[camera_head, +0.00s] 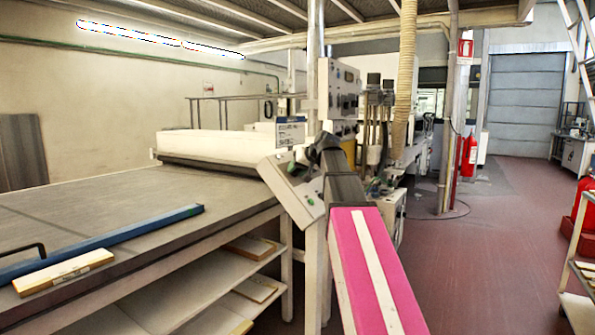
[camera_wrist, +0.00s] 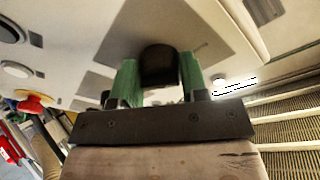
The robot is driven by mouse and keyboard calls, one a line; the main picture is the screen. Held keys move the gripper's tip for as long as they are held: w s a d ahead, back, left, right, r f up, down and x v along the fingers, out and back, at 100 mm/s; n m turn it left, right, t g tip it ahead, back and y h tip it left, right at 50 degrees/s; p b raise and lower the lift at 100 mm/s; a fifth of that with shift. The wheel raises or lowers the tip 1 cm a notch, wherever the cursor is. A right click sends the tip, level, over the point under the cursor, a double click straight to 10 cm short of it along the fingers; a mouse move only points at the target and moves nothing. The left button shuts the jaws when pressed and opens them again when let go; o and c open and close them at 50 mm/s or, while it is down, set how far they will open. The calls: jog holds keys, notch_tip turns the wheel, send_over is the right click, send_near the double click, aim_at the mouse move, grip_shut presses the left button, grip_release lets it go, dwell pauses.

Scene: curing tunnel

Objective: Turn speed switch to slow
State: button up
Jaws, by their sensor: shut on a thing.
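The speed switch is a black round knob (camera_wrist: 158,62) on a light grey panel (camera_wrist: 215,30) in the wrist view. My gripper (camera_wrist: 160,76) has its two green fingers on either side of the knob and is shut on it. The knob's pointer and setting cannot be made out. In the head view the tilted grey control box (camera_head: 291,190) stands at the table's right end.
A red button on a yellow base (camera_wrist: 34,103) and other round buttons (camera_wrist: 17,72) lie left on the panel in the wrist view. The table (camera_head: 100,205) holds a blue bar (camera_head: 110,240) and a wooden block (camera_head: 63,271). The red floor (camera_head: 490,240) to the right is open.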

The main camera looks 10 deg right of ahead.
jog(key=o, duration=0.6)
jog(key=shift+r, duration=0.1)
jog(key=v, duration=1)
jog(key=shift+s+d+r, duration=0.1)
jog(key=shift+s+r, duration=0.1)
jog(key=shift+r, duration=0.05)
